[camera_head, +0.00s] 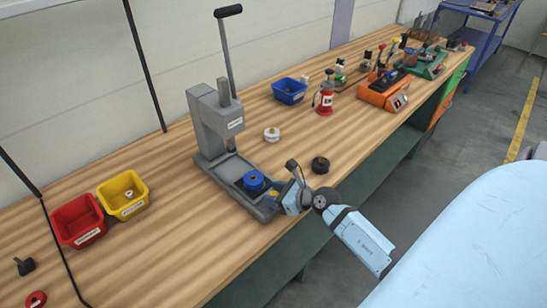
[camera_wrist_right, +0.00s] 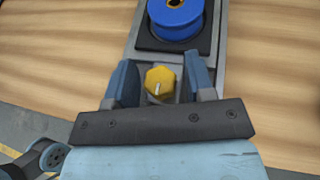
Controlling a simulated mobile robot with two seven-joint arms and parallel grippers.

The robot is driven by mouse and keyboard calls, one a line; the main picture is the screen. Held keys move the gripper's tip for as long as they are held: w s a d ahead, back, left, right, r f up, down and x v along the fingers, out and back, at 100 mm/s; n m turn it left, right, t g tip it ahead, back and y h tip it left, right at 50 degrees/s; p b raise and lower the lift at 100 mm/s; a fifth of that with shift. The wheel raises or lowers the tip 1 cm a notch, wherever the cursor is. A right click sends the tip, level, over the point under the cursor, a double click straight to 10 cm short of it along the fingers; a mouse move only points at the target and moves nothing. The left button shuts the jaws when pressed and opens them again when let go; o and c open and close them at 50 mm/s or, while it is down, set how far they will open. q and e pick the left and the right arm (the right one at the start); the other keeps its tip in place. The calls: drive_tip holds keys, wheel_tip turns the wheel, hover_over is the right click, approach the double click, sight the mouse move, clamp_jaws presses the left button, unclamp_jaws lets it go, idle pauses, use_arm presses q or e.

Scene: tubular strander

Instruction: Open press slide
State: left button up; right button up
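The grey press (camera_head: 215,120) stands on the wooden bench with its long black-tipped lever (camera_head: 226,45) raised. Its slide (camera_head: 235,172) extends toward the bench's front edge and carries a blue spool (camera_head: 254,181). The blue spool also shows at the top of the right wrist view (camera_wrist_right: 176,18). A yellow knob (camera_wrist_right: 160,81) sits at the slide's front end. My right gripper (camera_wrist_right: 160,75) has its two fingers on either side of the knob, with visible gaps. It also shows at the slide's front in the head view (camera_head: 284,196). My left gripper is not in view.
Red (camera_head: 77,220) and yellow (camera_head: 123,195) bins stand left of the press, a blue bin (camera_head: 290,90) behind right. A white spool (camera_head: 271,134) and black spool (camera_head: 320,165) stand right of the slide. Orange (camera_head: 384,90) and green equipment fills the far bench.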

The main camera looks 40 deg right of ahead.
drive_tip(key=shift+o, duration=0.2)
drive_tip(key=b+v, duration=0.1)
drive_tip(key=v, duration=1.2)
drive_tip(key=shift+s+d+b, duration=0.2)
drive_tip(key=shift+s+b, duration=0.1)
drive_tip(key=shift+s, duration=0.05)
drive_tip(key=shift+r, duration=0.1)
